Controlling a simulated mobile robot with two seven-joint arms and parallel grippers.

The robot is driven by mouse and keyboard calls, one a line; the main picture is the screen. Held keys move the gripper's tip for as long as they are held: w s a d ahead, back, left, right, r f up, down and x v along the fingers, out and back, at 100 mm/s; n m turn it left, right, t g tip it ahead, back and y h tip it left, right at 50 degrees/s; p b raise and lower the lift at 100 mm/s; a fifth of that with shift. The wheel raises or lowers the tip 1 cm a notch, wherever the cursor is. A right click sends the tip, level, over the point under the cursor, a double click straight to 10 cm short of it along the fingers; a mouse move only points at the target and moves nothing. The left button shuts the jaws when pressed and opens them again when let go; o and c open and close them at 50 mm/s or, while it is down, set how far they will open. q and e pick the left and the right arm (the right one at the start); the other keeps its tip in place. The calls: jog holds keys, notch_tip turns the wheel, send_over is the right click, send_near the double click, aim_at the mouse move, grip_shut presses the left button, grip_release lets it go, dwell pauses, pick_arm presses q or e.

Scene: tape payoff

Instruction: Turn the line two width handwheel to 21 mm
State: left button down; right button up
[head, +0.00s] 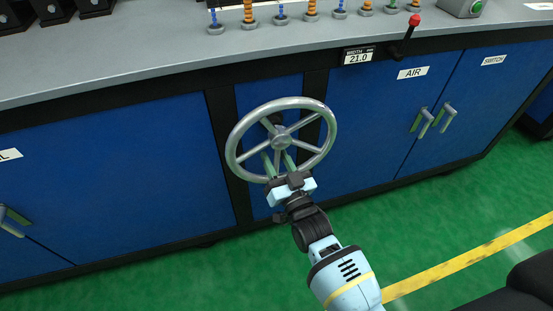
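The grey metal handwheel (329,127) is mounted upright on the blue cabinet front, in the middle of the head view. It has several spokes and a round hub (280,141). The width display (358,57) above it to the right reads 21.0. My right gripper (278,164) is at the lower part of the wheel, its two fingers apart and reaching past the rim toward the hub. A lower spoke appears to lie between them; contact is unclear. My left gripper is not in view.
A lever with a red knob (414,20) stands right of the display. Cabinet doors labelled AIR (412,73) and SWITCH (493,60) have protruding handles. Several spools (248,12) stand on the grey counter (150,58). The green floor (225,280) before the cabinets is open, with a yellow line.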

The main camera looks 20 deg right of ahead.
jog(key=p+v, duration=0.1)
jog(key=v, duration=0.7)
jog(key=shift+p, duration=0.3)
